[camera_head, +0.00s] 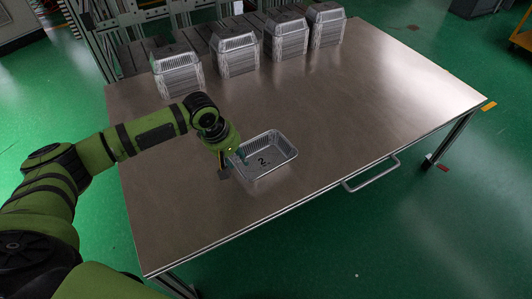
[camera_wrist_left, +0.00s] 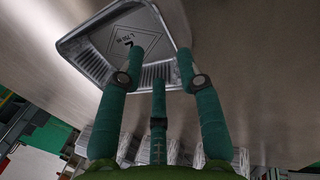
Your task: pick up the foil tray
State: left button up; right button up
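The foil tray (camera_head: 264,171) is a shallow silver rectangle with a ribbed wall and a "2" on its floor, near the table's front edge. My left gripper (camera_head: 232,158) is at its left end. In the left wrist view the tray (camera_wrist_left: 98,68) fills the upper left. There the left gripper's three green fingers (camera_wrist_left: 158,68) straddle the near wall: two reach over the tray and the third is at the rim's outer side. They look apart, with a gap between them. I cannot tell whether they touch the rim. My right gripper is not in view.
The metal table (camera_head: 370,95) is mostly clear to the right of the tray. A bar handle (camera_head: 372,178) sticks out at the front edge.

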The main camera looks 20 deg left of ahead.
aim_at(245, 173)
pick_arm(q)
jog(key=x, duration=0.2)
jog(key=b+x, duration=0.1)
jog(key=x, duration=0.3)
jog(key=shift+s+a+f, duration=0.1)
jog(key=shift+s+a, duration=0.1)
jog(key=shift+s, duration=0.15)
grip_shut()
